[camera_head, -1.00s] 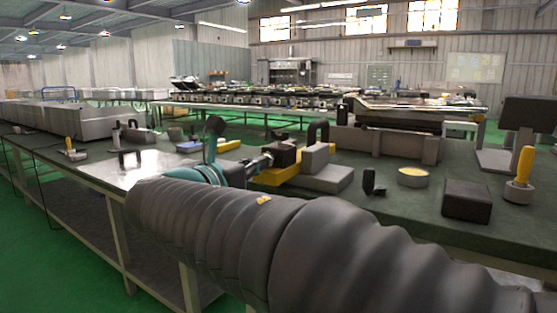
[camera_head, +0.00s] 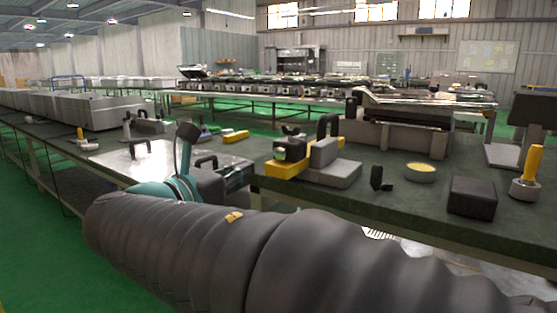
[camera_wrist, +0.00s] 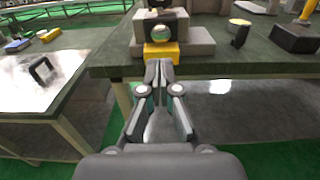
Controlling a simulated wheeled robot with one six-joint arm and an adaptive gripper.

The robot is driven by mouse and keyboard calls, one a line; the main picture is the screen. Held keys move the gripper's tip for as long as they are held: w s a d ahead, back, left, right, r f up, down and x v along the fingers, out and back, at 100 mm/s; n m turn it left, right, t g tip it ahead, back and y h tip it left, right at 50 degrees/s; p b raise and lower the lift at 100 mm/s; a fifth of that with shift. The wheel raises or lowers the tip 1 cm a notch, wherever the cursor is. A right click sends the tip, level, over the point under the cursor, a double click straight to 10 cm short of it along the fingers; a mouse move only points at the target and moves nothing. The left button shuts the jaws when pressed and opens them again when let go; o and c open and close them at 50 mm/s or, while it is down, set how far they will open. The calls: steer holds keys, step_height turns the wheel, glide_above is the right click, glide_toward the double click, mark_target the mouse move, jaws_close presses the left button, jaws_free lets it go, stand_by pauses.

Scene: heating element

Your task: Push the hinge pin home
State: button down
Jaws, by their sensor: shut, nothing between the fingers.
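A fixture stands on the dark green bench top, with a yellow base (camera_head: 285,170), a grey stepped block (camera_head: 325,160) and a dark upper block (camera_head: 290,143). A pale green round face shows in the dark block's front; it also shows in the wrist view (camera_wrist: 161,32). I cannot make out a hinge pin for certain. My gripper (camera_wrist: 159,66) is shut and empty, its fingertips together just below the yellow base in the wrist view. In the head view my gripper (camera_head: 245,172) is left of the fixture with a visible gap, partly hidden by my arm.
A dark box (camera_head: 472,197), a yellow-topped round tin (camera_head: 420,172) and a yellow-handled tool (camera_head: 530,165) stand on the bench at right. A bright metal sheet (camera_head: 120,163) lies on the left bench. The bench's front edge (camera_wrist: 210,72) lies near my fingers.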

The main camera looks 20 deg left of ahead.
steer(key=shift+v, duration=2.6)
step_height(320, 180, down, 12)
steer(key=s+m+g+y, duration=0.1)
steer(key=m+g+y, duration=0.2)
steer(key=m+g, duration=0.1)
steer(key=s+d+f+m+g+p, duration=0.1)
steer(key=s+d+f+m+g, duration=0.1)
steer(key=d+f+m+g, duration=0.45)
steer(key=s+d+m+y+p, duration=0.1)
steer(key=s+d+m, duration=0.1)
steer(key=d+m, duration=0.5)
steer(key=s+d+f+m+y+p, duration=0.1)
steer(key=s+d+m, duration=0.2)
steer(key=d+m, duration=0.4)
steer(key=s+d+m+p, duration=0.2)
steer(key=d+m, duration=0.5)
steer(key=d, duration=1)
steer(key=shift+s+d+f+m+g+y, duration=0.25)
steer(key=shift+s+d+m+g+y, duration=0.1)
steer(key=shift+g+y, duration=0.1)
